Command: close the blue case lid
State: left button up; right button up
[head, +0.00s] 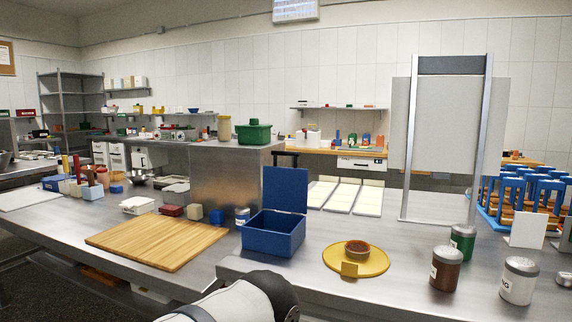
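The blue case (272,240) stands on the metal counter near the middle of the head view. Its lid (285,189) is open and stands roughly upright at the back edge of the box. The inside of the case is only partly visible, and I cannot tell whether it holds anything. One of my arm links, white and black, shows at the bottom edge, in front of and below the case. Neither of my grippers is in view, so their fingers cannot be seen.
A yellow plate (371,266) with a small brown bowl (357,249) sits right of the case. Brown (445,270), green (462,243) and white (518,283) jars stand farther right. A wooden board (158,241) lies left. White trays (368,201) lie behind. A metal-framed panel (441,140) rises behind right.

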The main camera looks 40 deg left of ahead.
aim_at(285, 188)
jog(key=u, duration=1.2)
